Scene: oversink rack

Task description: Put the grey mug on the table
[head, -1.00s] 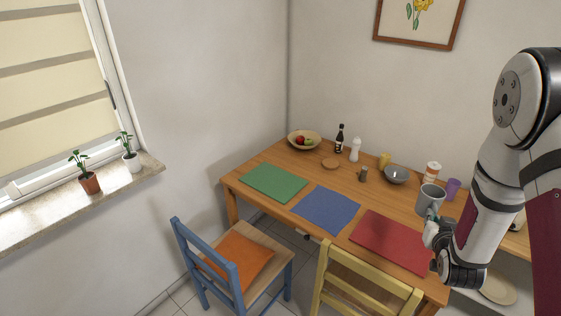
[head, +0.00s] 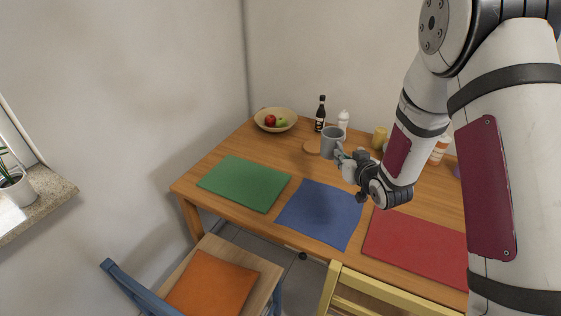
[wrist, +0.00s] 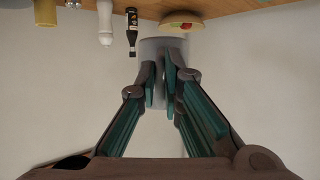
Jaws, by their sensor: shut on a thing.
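The grey mug (head: 331,142) is held upright in my gripper (head: 343,158), over the back middle part of the wooden table (head: 228,152). In the head view it overlaps the table near the round wooden coaster (head: 312,147); the exact height above the table is hard to tell. In the wrist view my gripper (wrist: 165,88) has its fingers closed on the mug (wrist: 163,45), hiding part of it.
A fruit bowl (head: 275,119), dark bottle (head: 320,113), white shaker (head: 343,119) and yellow cup (head: 379,137) stand along the back. Green (head: 244,183), blue (head: 320,213) and red (head: 417,247) mats cover the front. Bare wood shows between the mats and bowl.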

